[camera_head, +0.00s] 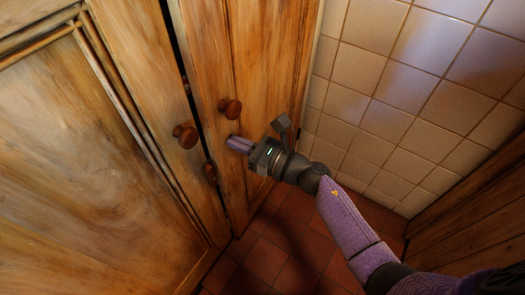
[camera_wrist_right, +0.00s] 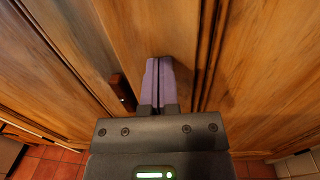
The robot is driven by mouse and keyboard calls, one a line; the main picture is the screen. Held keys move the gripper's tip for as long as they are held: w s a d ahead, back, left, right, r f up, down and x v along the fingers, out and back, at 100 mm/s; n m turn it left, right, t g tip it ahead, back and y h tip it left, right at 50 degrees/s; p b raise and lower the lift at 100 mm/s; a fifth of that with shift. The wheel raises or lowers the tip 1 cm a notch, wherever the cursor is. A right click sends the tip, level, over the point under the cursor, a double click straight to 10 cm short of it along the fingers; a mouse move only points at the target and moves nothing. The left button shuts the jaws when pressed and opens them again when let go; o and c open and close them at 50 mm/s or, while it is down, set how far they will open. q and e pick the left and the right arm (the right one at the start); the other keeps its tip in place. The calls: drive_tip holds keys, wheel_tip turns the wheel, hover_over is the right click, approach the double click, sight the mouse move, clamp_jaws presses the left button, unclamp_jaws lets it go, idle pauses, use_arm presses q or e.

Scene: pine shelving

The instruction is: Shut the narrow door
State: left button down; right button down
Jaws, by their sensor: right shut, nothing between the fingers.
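The narrow door (camera_head: 265,60) is a tall pine door with a round brown knob (camera_head: 230,107), next to the tiled wall. A dark gap shows along its left edge, between it and the wider door side; I cannot tell how far it stands out. My right gripper (camera_head: 231,142) is shut and empty, its purple fingers at the narrow door's face just below the knob. In the right wrist view the closed fingers (camera_wrist_right: 158,82) point at the wood; whether they touch is unclear. My left gripper is not in view.
A wider pine door (camera_head: 90,160) with its own knob (camera_head: 185,136) fills the left. A small dark wooden piece (camera_head: 210,172) shows near the gap. Tiled wall (camera_head: 390,80) stands right, wood panelling (camera_head: 475,215) at lower right. Red floor tiles (camera_head: 265,258) are clear below.

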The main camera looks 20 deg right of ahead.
drive_tip(key=x, duration=0.2)
drive_tip(key=shift+w+a+r+b, duration=0.1)
drive_tip(key=shift+w+r+b, duration=0.15)
drive_tip(key=shift+w+b, duration=0.1)
drive_tip(key=shift+r, duration=0.1)
drive_tip(key=shift+s, duration=0.15)
drive_tip(key=p+v, duration=0.2)
drive_tip(key=v, duration=0.8)
drive_tip(key=shift+f, duration=0.35)
